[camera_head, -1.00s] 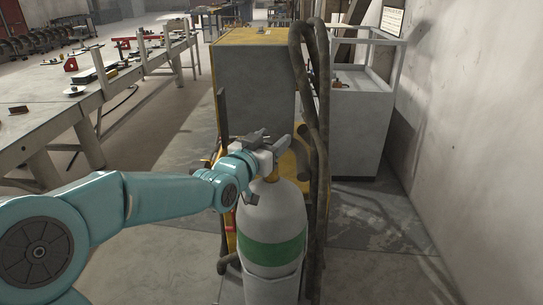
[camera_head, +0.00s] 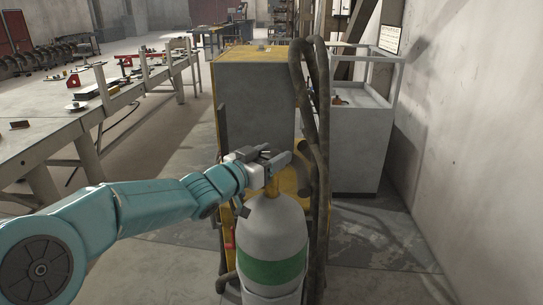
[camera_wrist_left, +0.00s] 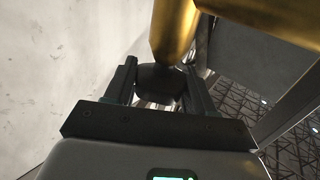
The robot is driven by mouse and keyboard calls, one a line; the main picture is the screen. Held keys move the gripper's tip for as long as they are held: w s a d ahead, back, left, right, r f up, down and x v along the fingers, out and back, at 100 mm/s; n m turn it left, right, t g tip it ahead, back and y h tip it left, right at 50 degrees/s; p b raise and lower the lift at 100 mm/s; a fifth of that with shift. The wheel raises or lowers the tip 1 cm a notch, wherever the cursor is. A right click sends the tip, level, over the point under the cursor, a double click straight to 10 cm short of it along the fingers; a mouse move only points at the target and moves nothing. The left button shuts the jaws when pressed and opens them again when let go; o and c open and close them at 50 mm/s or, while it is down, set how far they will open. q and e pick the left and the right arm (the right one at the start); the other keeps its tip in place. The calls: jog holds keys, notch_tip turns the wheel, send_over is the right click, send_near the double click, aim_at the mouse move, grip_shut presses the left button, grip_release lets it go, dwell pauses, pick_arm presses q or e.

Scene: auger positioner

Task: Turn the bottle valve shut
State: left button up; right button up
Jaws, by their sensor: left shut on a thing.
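The gas bottle (camera_head: 272,225), grey with a green band, stands upright in front of the yellow-framed cabinet. Its brass valve body (camera_wrist_left: 172,35) fills the top of the left wrist view. The dark valve knob (camera_wrist_left: 158,82) sits between the fingers there. My left gripper (camera_head: 277,160) is at the top of the bottle, shut on the knob; its two fingers (camera_wrist_left: 158,88) lie on either side of it. In the head view the gripper hides most of the valve. My right gripper is not in view.
Thick dark hoses (camera_head: 318,130) hang just right of the bottle. The grey and yellow cabinet (camera_head: 255,95) stands right behind it. A long workbench (camera_head: 50,140) with tools is on the left, a grey cart (camera_head: 358,150) at the back right.

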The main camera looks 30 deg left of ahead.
pick_arm(q)
jog(key=o, duration=1)
jog(key=shift+r, duration=0.45)
jog(key=shift+f, duration=0.15)
jog(key=shift+s+a, duration=0.1)
jog(key=shift+s, duration=0.25)
jog(key=s, duration=0.7)
jog(key=shift+a, duration=0.25)
